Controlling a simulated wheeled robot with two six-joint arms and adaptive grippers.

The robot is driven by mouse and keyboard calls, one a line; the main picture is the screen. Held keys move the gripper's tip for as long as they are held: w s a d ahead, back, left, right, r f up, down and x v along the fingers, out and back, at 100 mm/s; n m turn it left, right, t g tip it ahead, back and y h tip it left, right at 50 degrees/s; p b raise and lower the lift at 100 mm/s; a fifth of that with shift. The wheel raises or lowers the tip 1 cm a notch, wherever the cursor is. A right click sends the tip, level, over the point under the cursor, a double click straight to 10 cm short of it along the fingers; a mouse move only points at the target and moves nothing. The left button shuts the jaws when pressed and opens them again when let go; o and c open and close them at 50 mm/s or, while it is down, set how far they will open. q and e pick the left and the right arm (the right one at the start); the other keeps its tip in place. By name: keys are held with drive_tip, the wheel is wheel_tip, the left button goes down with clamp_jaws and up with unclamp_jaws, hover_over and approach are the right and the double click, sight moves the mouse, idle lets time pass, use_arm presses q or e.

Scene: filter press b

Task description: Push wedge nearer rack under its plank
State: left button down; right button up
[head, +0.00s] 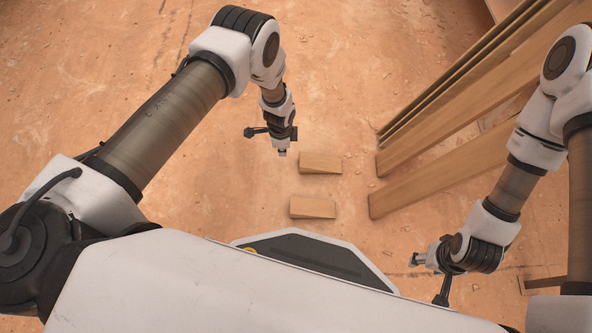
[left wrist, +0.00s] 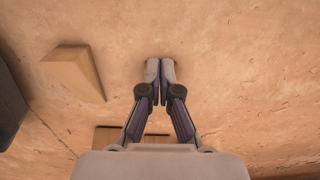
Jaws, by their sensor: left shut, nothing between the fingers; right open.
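Two pale wooden wedges lie on the floor in the head view, the far wedge (head: 320,162) above the near wedge (head: 312,207). To their right are the near ends of a lower plank (head: 425,183) and an upper plank (head: 440,122); a gap of bare floor separates each wedge from them. My left gripper (head: 282,152) is shut and empty, just left of the far wedge and apart from it. Its closed fingertips show in the left wrist view (left wrist: 160,65), with one wedge (left wrist: 74,70) to their left and wood partly hidden below. My right gripper (head: 415,260) is open, low at right.
More long timbers (head: 450,82) run to the upper right beside the planks. Another wooden piece (head: 541,284) lies at the lower right, partly hidden by my right arm. The floor left of the wedges is clear. I cannot make out the rack clearly.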

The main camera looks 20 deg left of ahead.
sight(292, 167)
use_arm(q)
wheel_tip(292, 167, down, 11)
drive_tip(key=b, duration=0.6)
drive_tip(key=shift+r, duration=0.15)
drive_tip(key=d, duration=0.1)
drive_tip(key=d+b, duration=0.1)
drive_tip(key=shift+w+d+r, duration=0.15)
drive_tip(key=shift+w+d, duration=0.2)
drive_tip(key=shift+w, duration=0.05)
drive_tip(key=shift+w+d+r, duration=0.1)
drive_tip(key=shift+d+r, duration=0.15)
drive_tip(key=shift+d, duration=0.3)
